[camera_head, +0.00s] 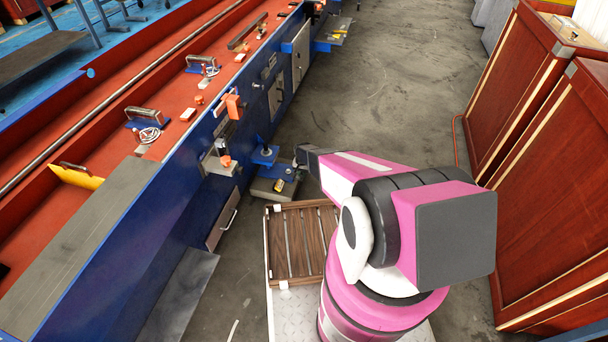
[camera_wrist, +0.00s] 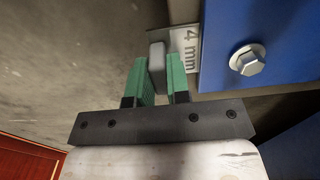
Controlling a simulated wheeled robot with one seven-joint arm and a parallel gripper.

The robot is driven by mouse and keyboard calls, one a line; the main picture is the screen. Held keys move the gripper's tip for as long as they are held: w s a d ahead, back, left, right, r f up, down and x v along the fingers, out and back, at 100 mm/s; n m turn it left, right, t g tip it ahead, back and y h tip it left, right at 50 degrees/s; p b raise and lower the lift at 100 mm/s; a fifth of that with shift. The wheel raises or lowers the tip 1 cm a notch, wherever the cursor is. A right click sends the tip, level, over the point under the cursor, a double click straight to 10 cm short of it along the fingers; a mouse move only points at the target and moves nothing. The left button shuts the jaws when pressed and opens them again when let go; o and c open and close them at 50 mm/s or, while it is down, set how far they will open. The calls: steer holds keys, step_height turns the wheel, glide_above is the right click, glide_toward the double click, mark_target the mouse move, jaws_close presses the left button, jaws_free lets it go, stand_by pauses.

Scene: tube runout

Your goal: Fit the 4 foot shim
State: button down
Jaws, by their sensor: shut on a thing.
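My gripper (camera_wrist: 163,80) has green fingers shut on the grey upright tab of a flat metal shim (camera_wrist: 188,46) marked "4 mm". The shim's plate lies against or under the edge of a blue foot plate (camera_wrist: 270,35); how far it reaches beneath is hidden. A hex bolt with a washer (camera_wrist: 247,61) sits on the blue plate. In the head view my gripper (camera_head: 300,161) is at the right side of the blue foot (camera_head: 277,172) at the machine's base; the shim cannot be made out there.
The long blue and red machine bed (camera_head: 150,205) runs along the left. A slatted wooden tray (camera_head: 301,240) is near my base. Red-brown wooden crates (camera_head: 560,190) stand at right. The concrete floor (camera_head: 400,75) beyond my arm is mostly clear.

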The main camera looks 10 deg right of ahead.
steer(key=shift+w+a, duration=0.15)
steer(key=shift+a, duration=0.25)
steer(key=c, duration=1)
jaws_free()
step_height(320, 180, up, 11)
steer(key=shift+f, duration=0.1)
steer(key=s+d+r+n, duration=0.2)
steer(key=s+d+r, duration=0.1)
steer(key=s+r, duration=1.1)
steer(key=s+d+r+n, duration=0.2)
steer(key=s+r, duration=1.2)
steer(key=r, duration=0.8)
steer(key=shift+s+d+r, duration=0.2)
steer(key=shift+s+d, duration=0.2)
steer(key=shift+d, duration=0.45)
